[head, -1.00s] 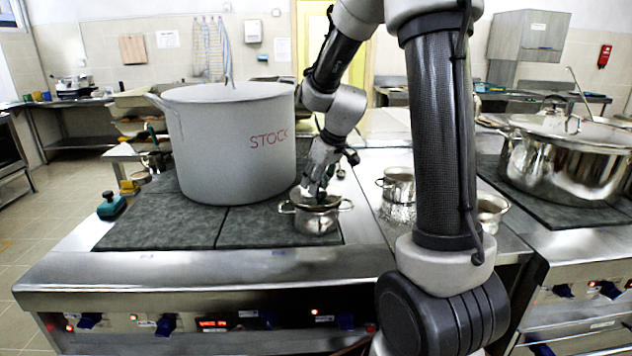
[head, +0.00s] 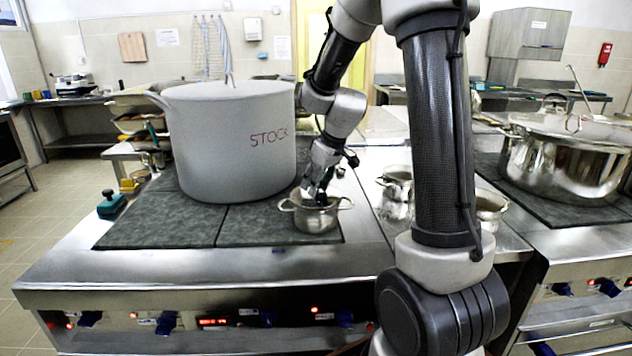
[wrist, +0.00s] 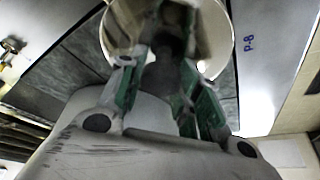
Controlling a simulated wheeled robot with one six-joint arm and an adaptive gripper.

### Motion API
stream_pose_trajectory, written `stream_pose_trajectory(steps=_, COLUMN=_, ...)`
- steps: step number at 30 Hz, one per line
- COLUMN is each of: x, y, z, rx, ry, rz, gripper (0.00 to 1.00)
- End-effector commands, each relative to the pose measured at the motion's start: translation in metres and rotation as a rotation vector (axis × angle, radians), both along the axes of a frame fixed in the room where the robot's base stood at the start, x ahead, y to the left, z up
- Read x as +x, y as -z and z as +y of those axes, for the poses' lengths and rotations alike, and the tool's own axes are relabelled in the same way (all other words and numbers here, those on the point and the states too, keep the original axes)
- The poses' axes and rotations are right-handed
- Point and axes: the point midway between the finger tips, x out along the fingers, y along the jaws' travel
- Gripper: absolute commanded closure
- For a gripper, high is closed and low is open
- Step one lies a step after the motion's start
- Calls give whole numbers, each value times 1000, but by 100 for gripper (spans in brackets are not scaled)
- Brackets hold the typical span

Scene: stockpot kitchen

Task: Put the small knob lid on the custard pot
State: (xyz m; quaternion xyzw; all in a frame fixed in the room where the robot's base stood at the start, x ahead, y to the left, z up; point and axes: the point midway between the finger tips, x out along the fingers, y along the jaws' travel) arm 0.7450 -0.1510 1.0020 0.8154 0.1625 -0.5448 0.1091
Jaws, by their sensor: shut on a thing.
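The small steel two-handled pot (head: 315,218), which I take to be the custard pot, stands at the front right of the dark cooktop, right of the big stockpot. My gripper (head: 318,195) is directly over it, pointing down. In the wrist view my gripper (wrist: 168,85) is shut on a dark knob (wrist: 168,72) between its green-sided fingers. A round, pale metal shape lies beneath the fingers; the small knob lid and the pot's rim are hard to tell apart there. The fingers hide much of the lid, and I cannot tell whether it sits flat on the rim.
The tall grey stockpot (head: 230,145) marked STOCK stands close left of my gripper. Small steel pots (head: 396,185) stand right of the cooktop, partly behind my arm. A large lidded pot (head: 570,160) is on the right stove.

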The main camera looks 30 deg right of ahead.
Motion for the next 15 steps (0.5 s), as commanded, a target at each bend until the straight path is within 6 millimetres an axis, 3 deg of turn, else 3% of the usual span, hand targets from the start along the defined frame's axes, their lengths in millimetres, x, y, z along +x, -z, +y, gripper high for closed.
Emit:
stream_pose_trajectory(steps=8, x=0, y=0, z=0, rx=0, ry=0, rz=0, gripper=93)
stream_pose_trajectory(steps=9, x=0, y=0, z=0, rx=0, ry=0, rz=0, gripper=61)
stream_pose_trajectory(steps=12, x=0, y=0, z=0, rx=0, ry=0, rz=0, gripper=43)
stream_pose_trajectory(steps=15, x=0, y=0, z=0, rx=0, ry=1, rz=0, gripper=41)
